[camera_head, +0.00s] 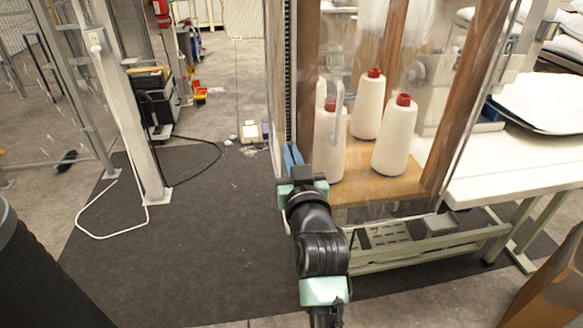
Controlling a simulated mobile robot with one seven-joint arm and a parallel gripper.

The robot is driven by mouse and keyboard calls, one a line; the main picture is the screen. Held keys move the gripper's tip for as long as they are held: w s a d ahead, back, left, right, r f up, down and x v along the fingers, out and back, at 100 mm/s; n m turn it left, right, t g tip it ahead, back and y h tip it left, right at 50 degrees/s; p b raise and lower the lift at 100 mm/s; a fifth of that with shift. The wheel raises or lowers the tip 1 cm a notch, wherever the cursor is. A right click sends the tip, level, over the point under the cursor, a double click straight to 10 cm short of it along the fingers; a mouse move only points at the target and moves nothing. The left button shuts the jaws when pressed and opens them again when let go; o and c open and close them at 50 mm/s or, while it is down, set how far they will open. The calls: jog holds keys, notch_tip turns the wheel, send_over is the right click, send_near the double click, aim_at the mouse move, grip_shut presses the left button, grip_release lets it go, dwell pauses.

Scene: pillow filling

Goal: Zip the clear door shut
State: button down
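The clear door (345,55) is a see-through sheet with faint reflections, in front of the wooden shelf with white thread cones. A dark toothed strip (288,70), which looks like the zipper, runs upright along the left of the cabinet opening. My gripper (291,153) reaches up from the bottom middle to the lower part of this strip. Its blue fingers are close together at or beside the strip. I cannot tell whether they touch it or hold anything. No zipper pull can be made out; the gripper may hide it.
Several white cones with red tops (396,138) stand on the wooden shelf (385,188) behind the sheet. A white table (510,165) is at the right. A post (140,120) with a loose white cable stands left. The dark mat (200,240) is mostly clear.

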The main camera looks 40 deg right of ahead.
notch_tip(320, 180, up, 37)
jog(key=p, duration=2.1)
jog(key=shift+r, duration=0.15)
jog(key=c, duration=1)
grip_release()
jog(key=b+v, duration=0.5)
jog(key=v, duration=0.8)
